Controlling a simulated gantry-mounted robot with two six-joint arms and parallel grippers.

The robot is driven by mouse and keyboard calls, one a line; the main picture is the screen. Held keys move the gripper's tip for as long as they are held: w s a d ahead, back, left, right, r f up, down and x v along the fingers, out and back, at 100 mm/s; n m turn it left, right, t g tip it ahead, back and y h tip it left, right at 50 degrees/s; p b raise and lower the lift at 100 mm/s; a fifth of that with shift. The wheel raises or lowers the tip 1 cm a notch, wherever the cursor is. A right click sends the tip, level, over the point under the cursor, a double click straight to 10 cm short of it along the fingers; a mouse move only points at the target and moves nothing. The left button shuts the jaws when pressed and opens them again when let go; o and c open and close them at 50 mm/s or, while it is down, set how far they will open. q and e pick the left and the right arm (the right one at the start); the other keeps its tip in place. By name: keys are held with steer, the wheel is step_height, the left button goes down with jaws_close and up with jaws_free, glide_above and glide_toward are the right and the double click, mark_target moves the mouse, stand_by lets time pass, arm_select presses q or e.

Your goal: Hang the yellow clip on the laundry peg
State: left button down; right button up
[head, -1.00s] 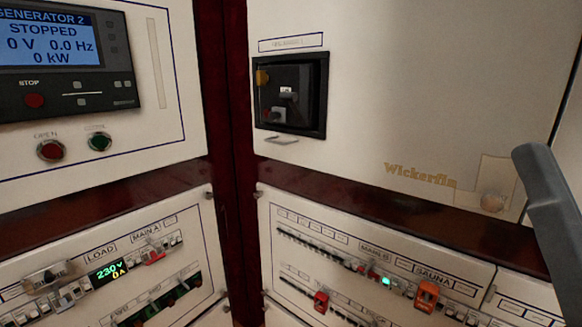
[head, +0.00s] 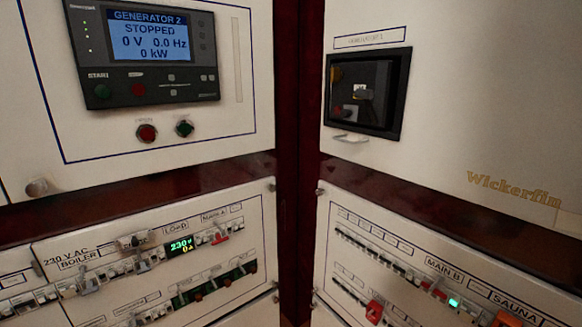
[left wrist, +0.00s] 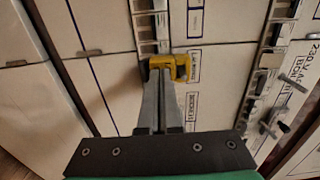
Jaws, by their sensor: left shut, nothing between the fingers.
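My left gripper (left wrist: 162,82) shows in the left wrist view, its two grey fingers together and empty. The yellow clip (left wrist: 181,64) is right at the fingertips, in front of a breaker row on a pale panel. The fingertips partly overlap the clip in the picture, and I cannot tell whether they touch it. I cannot make out a laundry peg or a laundry label in either view. Neither gripper shows in the head view, and my right gripper is in no view.
In the head view, a generator panel (head: 147,160) stands above breaker rows labelled boiler, load and main A. A recessed black box (head: 384,118) with a handle below it is on the right cabinet. A red device (head: 374,312) and an orange one (head: 508,320) sit in the lower right rows.

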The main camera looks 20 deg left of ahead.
arm_select(q)
steer(key=shift+d, duration=0.1)
steer(key=p+v, duration=0.3)
steer(key=v, duration=1.4)
steer(key=shift+s+d, duration=0.2)
steer(key=shift+s, duration=0.1)
stand_by(0.3)
